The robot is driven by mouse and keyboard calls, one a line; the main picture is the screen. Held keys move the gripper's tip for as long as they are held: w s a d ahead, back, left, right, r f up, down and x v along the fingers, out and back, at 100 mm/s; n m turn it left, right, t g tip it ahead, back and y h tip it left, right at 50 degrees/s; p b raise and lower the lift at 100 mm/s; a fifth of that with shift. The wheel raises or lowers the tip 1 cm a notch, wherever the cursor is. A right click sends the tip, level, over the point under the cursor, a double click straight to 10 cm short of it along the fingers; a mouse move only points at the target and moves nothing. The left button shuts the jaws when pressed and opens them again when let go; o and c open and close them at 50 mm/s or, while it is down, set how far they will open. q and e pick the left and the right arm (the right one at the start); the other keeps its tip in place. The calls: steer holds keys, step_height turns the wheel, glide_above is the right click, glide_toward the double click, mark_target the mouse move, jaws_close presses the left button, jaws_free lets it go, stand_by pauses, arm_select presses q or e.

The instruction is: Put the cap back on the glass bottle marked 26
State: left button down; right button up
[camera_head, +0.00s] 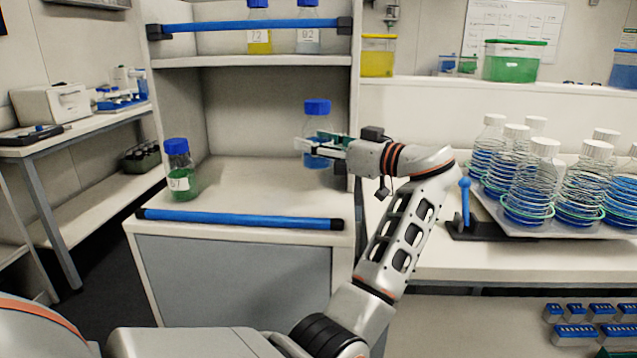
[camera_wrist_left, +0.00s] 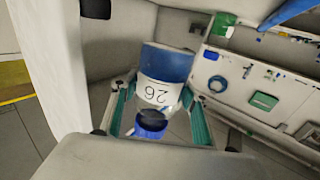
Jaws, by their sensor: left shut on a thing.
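The glass bottle marked 26 (camera_wrist_left: 160,92) holds blue liquid, and its label reads upside down in the left wrist view. In the head view the bottle (camera_head: 318,125) is upright at the right side of the cabinet's open bay. A blue cap (camera_head: 317,106) sits at its top; it also shows in the left wrist view (camera_wrist_left: 150,128). I cannot tell how tightly it sits. My left gripper (camera_head: 322,146) is shut on the bottle's body, with its green-lined fingers on both sides. I cannot tell whether the base touches the counter. My right gripper is out of view.
A blue-capped bottle of green liquid (camera_head: 180,172) stands on the counter's left. Two bottles (camera_head: 259,35) (camera_head: 308,37) stand on the shelf above. A blue rail (camera_head: 240,220) runs along the counter's front edge. Several white-capped flasks fill a rack at right. The counter's middle is clear.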

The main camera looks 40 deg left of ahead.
mark_target(317, 162)
arm_select(q)
steer(key=shift+f, duration=2.25)
steer(key=shift+f+b, duration=0.3)
steer(key=shift+f, duration=1.9)
steer(key=shift+f, duration=0.2)
steer(key=c, duration=1.1)
jaws_free()
